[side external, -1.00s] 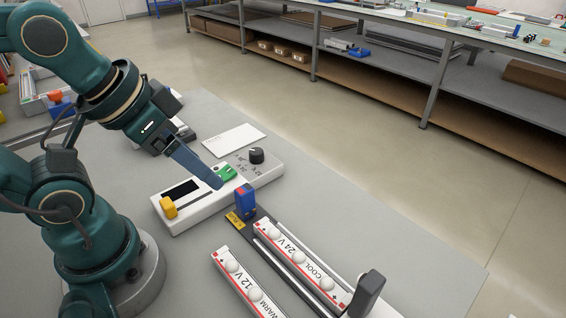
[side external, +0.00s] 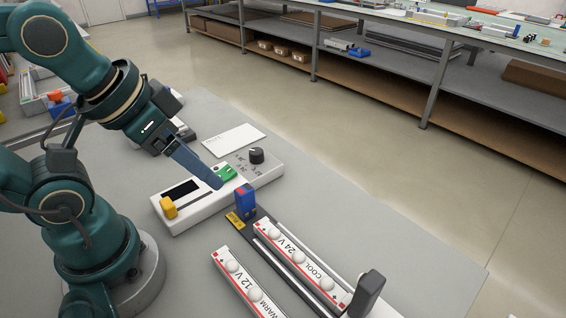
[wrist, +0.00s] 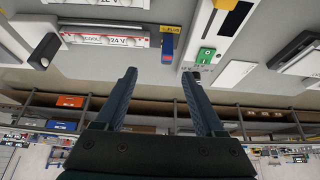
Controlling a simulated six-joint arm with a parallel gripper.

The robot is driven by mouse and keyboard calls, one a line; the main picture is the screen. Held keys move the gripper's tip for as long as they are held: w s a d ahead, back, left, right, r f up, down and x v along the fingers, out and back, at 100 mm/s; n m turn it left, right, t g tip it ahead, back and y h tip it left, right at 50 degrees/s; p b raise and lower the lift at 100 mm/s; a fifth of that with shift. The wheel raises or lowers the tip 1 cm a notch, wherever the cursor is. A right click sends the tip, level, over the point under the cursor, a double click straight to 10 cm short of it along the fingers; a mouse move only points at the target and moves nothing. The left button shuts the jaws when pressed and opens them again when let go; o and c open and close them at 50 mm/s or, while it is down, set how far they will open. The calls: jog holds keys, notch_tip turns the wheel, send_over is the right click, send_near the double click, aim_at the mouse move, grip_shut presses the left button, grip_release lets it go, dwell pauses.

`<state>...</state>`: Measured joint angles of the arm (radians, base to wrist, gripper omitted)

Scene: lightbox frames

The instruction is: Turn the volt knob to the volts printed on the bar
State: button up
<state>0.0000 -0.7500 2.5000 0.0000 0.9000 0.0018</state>
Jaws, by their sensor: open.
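The volt knob (side external: 256,155) is a black dial on the right end of a white box (side external: 190,214), with small printed marks beside it. Its exact setting is too small to read. A bar marked 24 V COOL (side external: 303,267) lies in a dark rail fixture; it also shows in the wrist view (wrist: 97,39). A second bar, marked 12 V WARM (side external: 247,287), lies in front of it. My gripper (wrist: 158,77) is open, its two fingers apart with nothing between them. In the side view my gripper (side external: 217,184) is above the box, left of the knob.
The box carries a dark display (side external: 181,190), a yellow block (side external: 168,207) and a green part (side external: 227,173). A white card (side external: 233,139) lies behind the box.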

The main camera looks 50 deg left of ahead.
jog(key=w+r+m, duration=0.2)
jog(key=w+r, duration=0.3)
jog(key=n+g, duration=0.1)
jog(key=g, duration=0.5)
send_over(256, 151)
notch_tip(256, 151, down, 12)
jog(key=shift+a+r, duration=0.1)
jog(key=shift+r, duration=0.15)
jog(key=shift+f, duration=2.55)
grip_shut()
